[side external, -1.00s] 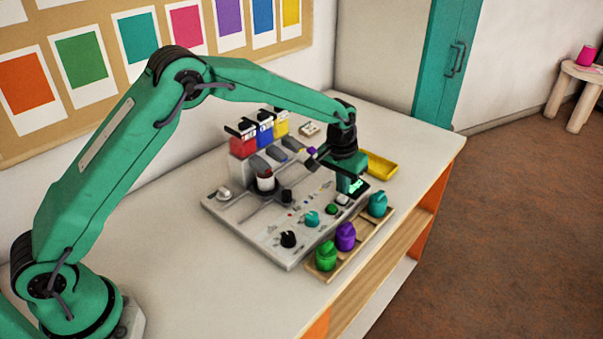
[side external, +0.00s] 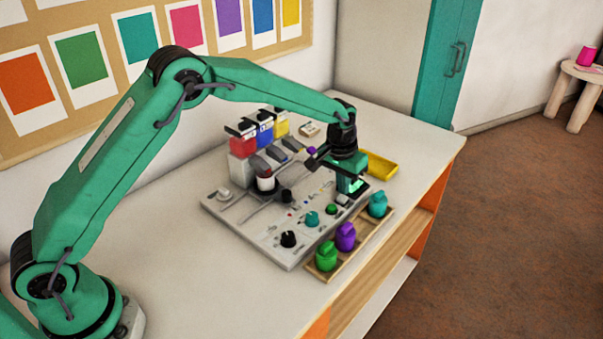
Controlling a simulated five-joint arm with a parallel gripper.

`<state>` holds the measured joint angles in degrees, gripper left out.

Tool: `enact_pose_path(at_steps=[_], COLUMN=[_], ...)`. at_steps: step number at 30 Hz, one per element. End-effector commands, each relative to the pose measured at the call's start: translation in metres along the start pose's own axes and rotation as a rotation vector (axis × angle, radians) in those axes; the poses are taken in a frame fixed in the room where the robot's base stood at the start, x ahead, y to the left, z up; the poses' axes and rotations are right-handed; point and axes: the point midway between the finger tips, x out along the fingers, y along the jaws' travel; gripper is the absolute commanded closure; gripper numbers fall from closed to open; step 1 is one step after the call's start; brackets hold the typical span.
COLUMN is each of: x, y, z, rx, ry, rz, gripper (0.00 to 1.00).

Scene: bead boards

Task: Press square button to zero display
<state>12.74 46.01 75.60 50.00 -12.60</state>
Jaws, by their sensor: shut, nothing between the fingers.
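The grey control board (side external: 262,236) lies on the table with knobs and small buttons on it. My gripper (side external: 353,190) is shut and empty, pointing down at the board's right end. A small pale button (side external: 342,199) shows just left of and below the fingers. I cannot tell whether it is square or whether the fingers touch anything. A teal glow by the fingers may be the display, but the gripper covers most of that spot and no digits can be read.
A wooden tray with green (side external: 326,256), purple (side external: 345,237) and teal (side external: 378,204) jars lies along the front. Red (side external: 243,140), blue (side external: 264,131) and yellow (side external: 281,125) containers stand behind.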

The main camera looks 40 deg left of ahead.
Motion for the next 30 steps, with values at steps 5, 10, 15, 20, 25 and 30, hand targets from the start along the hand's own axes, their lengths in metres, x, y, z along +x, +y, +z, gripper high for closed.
enact_pose_path(at_steps=[5,10,15,20,25,30], x=[0.001,0.004,0.006,0.008,0.011,0.013], y=[0.0,0.0,0.0,0.0,0.0,0.0], z=[0.0,0.001,0.001,0.001,0.002,0.002], rx=[0.0,0.0,0.0,0.0,0.0,0.0], ry=[0.0,-0.001,-0.001,-0.001,-0.001,0.0], rz=[0.0,0.0,0.0,0.0,0.0,0.0], gripper=[1.0,1.0,1.0,1.0,1.0,1.0])
